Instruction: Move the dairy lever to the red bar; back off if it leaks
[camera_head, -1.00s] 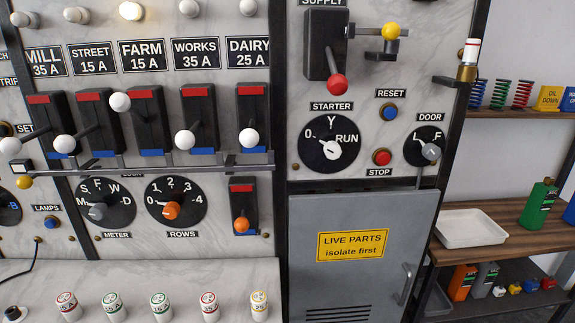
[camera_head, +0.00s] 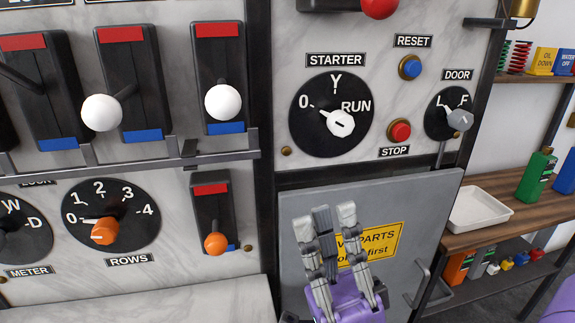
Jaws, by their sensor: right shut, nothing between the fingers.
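The dairy lever (camera_head: 223,102) is the right-hand one of the row of black switches, with a white ball knob. Its knob hangs low, just above the blue bar (camera_head: 226,128) at the bottom of its housing. The red bar (camera_head: 218,29) is at the top of the same housing, well above the knob. My right gripper (camera_head: 325,218) is purple and grey, shut and empty, in front of the grey cabinet door, below and to the right of the lever and apart from it. My left gripper is not in view. No leak shows.
A metal rail (camera_head: 125,163) runs below the levers. A smaller switch with an orange knob (camera_head: 215,244) is beneath the dairy lever. The starter dial (camera_head: 331,115) and red stop button (camera_head: 399,131) are to its right. A shelf with a white tray (camera_head: 480,210) stands far right.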

